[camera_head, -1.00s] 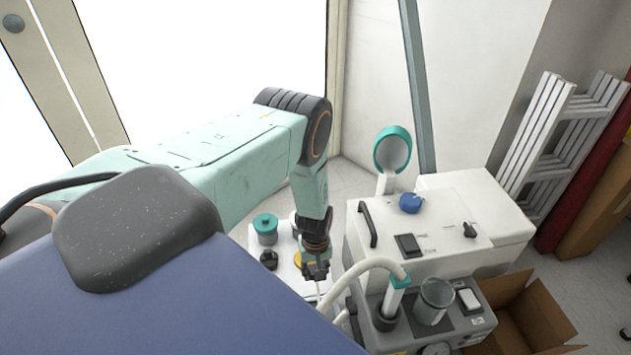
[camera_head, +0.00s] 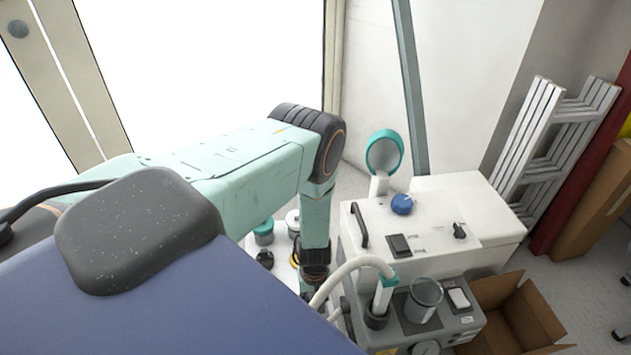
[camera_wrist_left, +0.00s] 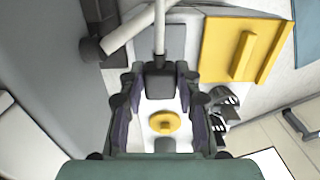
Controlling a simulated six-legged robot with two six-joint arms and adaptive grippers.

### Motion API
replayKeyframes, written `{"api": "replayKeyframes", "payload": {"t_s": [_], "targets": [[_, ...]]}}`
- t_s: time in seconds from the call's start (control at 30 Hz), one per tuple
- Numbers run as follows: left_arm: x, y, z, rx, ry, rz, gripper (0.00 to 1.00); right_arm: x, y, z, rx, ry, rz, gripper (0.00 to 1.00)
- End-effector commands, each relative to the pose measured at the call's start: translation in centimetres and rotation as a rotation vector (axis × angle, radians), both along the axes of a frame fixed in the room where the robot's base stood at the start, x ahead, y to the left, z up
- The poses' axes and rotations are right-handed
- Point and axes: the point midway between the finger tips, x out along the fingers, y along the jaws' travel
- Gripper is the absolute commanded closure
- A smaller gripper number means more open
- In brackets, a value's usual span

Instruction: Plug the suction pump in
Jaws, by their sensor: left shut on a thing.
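My left gripper (camera_wrist_left: 160,95) is shut on a dark plug (camera_wrist_left: 160,80) with a light cable (camera_wrist_left: 159,30) running up from it in the wrist view. In the head view the left arm reaches down between a small white table and the machines, and its fingertips are mostly hidden behind a pale hose. The grey suction pump (camera_head: 468,324), with a clear jar (camera_head: 423,299) and a pale hose (camera_head: 345,267), stands in front of the white compressor. No socket can be made out clearly. My right gripper is not in view.
The white compressor cabinet (camera_head: 440,258) stands right of my arm. An open cardboard box (camera_head: 520,315) sits on the floor beside the pump. A white stepladder (camera_head: 540,150) leans at the right. The wrist view shows a yellow box (camera_wrist_left: 222,50) and a yellow disc (camera_wrist_left: 164,123).

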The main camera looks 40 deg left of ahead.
Motion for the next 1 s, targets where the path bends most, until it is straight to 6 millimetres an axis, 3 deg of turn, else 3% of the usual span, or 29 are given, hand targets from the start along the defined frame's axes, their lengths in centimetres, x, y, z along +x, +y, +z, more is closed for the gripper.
{"api": "replayKeyframes", "payload": {"t_s": [0.27, 0.8, 1.0], "targets": [[0.0, -0.1, -1.0, -0.001, 0.001, 0.000, 0.95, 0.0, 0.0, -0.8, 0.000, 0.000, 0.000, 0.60], [0.0, -0.3, -5.4, -0.001, 0.001, -0.001, 0.95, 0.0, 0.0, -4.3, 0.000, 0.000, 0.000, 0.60], [0.0, -0.3, -5.8, -0.001, 0.000, -0.001, 0.95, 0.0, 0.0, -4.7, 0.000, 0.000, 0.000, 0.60]]}}
